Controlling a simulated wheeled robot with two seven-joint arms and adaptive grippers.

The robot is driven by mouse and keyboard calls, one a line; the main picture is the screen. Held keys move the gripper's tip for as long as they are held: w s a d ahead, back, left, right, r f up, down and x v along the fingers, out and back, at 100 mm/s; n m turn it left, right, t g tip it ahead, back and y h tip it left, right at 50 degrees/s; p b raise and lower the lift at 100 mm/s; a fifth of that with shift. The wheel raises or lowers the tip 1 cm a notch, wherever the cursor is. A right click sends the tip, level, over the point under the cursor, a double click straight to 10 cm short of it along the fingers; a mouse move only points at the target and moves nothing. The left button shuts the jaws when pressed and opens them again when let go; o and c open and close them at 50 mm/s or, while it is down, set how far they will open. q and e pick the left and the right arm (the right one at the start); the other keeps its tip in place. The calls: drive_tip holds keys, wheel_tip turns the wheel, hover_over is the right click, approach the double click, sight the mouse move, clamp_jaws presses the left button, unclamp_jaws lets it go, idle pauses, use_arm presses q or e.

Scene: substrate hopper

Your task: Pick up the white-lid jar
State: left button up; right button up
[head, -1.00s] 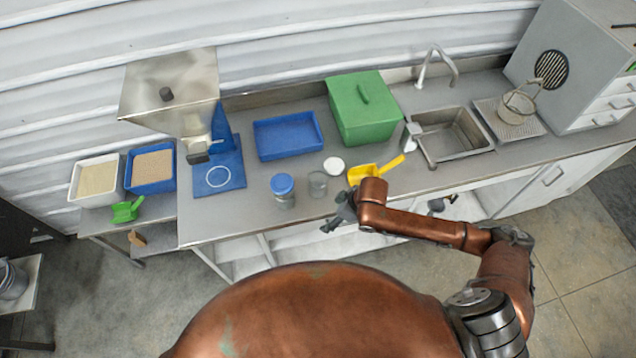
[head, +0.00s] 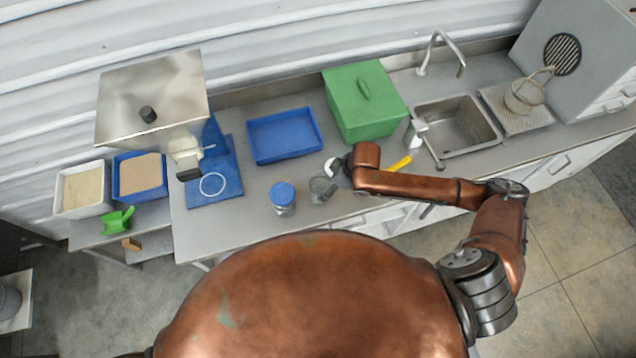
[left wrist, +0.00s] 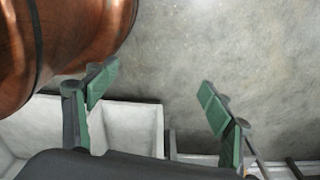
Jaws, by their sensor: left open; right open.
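The white-lid jar (head: 331,166) stands on the steel counter (head: 250,215), and only part of its white lid shows beside my right gripper. My right gripper (head: 329,181) is open, its fingers pointing left, at the jar's near side. The fingers overlap an open clear glass (head: 319,187) in the head view, and I cannot tell whether they touch it. My left gripper is open and empty in the left wrist view (left wrist: 158,96), above a grey floor and away from the counter.
A blue-lid jar (head: 283,194) stands left of the glass. A yellow scoop (head: 399,163) lies right, partly behind my right arm. A blue tray (head: 285,137) and green bin (head: 364,104) stand behind. The sink (head: 458,127) is further right. The counter's front left is clear.

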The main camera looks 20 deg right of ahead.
sight(320, 188)
drive_tip(key=shift+x, duration=0.95)
drive_tip(key=x, duration=0.2)
drive_tip(key=a+p+x, duration=0.1)
drive_tip(key=x, duration=0.1)
drive_tip(key=shift+w+f, duration=0.1)
drive_tip(key=shift+w, duration=0.1)
drive_tip(key=shift+a+f, duration=0.15)
drive_tip(key=shift+f, duration=0.25)
use_arm(q)
drive_tip(key=shift+s+r, duration=0.15)
drive_tip(key=shift+r, duration=0.3)
use_arm(e)
drive_tip(key=shift+c, duration=0.6)
drive_tip(key=c, duration=1.2)
drive_tip(key=shift+r, duration=0.1)
